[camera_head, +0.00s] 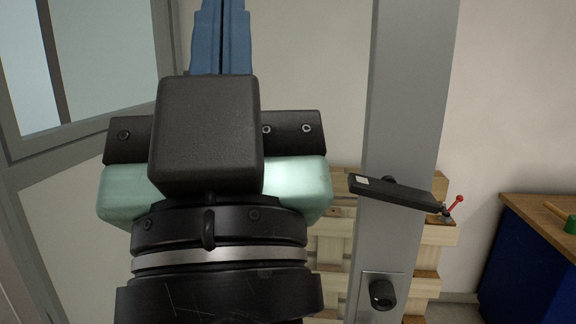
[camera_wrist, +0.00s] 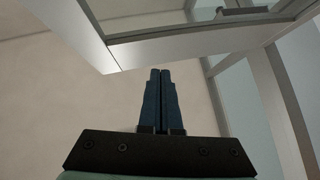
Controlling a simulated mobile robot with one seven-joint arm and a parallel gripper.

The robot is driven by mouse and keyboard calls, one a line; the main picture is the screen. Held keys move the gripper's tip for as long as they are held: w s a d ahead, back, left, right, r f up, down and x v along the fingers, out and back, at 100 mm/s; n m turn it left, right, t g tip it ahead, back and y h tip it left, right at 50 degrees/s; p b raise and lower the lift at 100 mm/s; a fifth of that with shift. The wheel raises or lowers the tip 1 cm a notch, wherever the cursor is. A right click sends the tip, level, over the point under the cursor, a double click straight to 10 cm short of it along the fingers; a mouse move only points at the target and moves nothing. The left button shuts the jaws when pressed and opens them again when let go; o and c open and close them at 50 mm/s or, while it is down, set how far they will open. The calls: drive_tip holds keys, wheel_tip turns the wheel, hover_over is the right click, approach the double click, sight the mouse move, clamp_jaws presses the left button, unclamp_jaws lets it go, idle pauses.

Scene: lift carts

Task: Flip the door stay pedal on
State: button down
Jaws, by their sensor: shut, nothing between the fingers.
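My gripper (camera_head: 221,40) points up in the head view, with its blue fingers together and their tips cut off by the top edge. In the wrist view the fingers of my gripper (camera_wrist: 160,75) are also together, with nothing between them. A dark flat bar (camera_head: 398,191) with a small red-tipped lever (camera_head: 459,201) at its right end crosses the grey upright (camera_head: 408,100), right of my gripper and apart from it. I cannot tell whether this is the door stay pedal. No other clear pedal shows in either view.
A black knob (camera_head: 382,293) on a plate sits low on the upright. A wooden pallet (camera_head: 430,258) stands behind it. A blue cabinet (camera_head: 530,262) with a wooden top is at the right. Grey-framed glass (camera_head: 85,60) is at the left. Framed panels (camera_wrist: 200,32) cross the top of the wrist view.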

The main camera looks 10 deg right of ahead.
drive_tip(key=w+d+f+m+g+h+p, duration=0.2)
drive_tip(key=w+d+m+g+h+p, duration=0.15)
drive_tip(key=d+g, duration=0.35)
drive_tip(key=s+d+f+m+g+p, duration=0.1)
drive_tip(key=d+f+g+p, duration=0.2)
drive_tip(key=d+f+g, duration=0.2)
wheel_tip(320, 180, down, 2)
drive_tip(key=shift+s+d, duration=0.2)
drive_tip(key=shift+d, duration=0.5)
drive_tip(key=shift+w+m+p, duration=0.15)
drive_tip(key=shift+m+p, duration=0.1)
drive_tip(key=shift+p, duration=0.15)
drive_tip(key=p, duration=0.6)
hover_over(392, 193)
drive_tip(key=a, duration=0.3)
wheel_tip(392, 193, down, 2)
drive_tip(key=shift+w+a+f+p, duration=0.15)
drive_tip(key=shift+f+p, duration=0.15)
drive_tip(key=shift+f, duration=0.8)
drive_tip(key=shift+w+a+f+p, duration=0.15)
drive_tip(key=shift+f+p, duration=0.1)
drive_tip(key=shift+f, duration=0.8)
